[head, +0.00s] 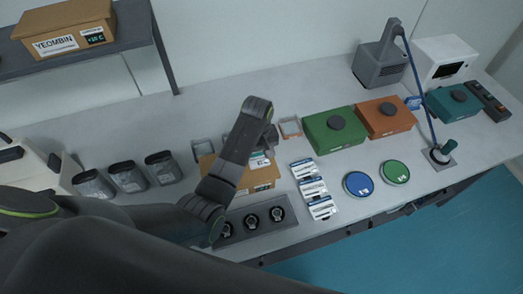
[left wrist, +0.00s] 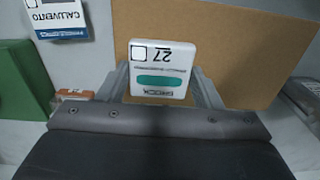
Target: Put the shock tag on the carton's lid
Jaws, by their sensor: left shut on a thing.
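The shock tag, a white block marked 27 with a teal band (left wrist: 160,80), is between the fingers of my left gripper (left wrist: 163,92) in the left wrist view. In the head view, my left gripper (head: 266,146) is over the brown carton (head: 263,180) on the table, and partly hides it. The carton's plain brown lid (left wrist: 245,40) lies behind the tag in the left wrist view. I cannot tell whether the tag touches the lid. My right gripper is not in view.
White-blue packs (head: 312,188) lie right of the carton; a grey tray with round items (head: 250,222) lies in front. Dark jars (head: 128,177) stand left. Green (head: 333,133) and orange (head: 385,117) boxes stand right. Another carton (head: 65,28) sits on the shelf.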

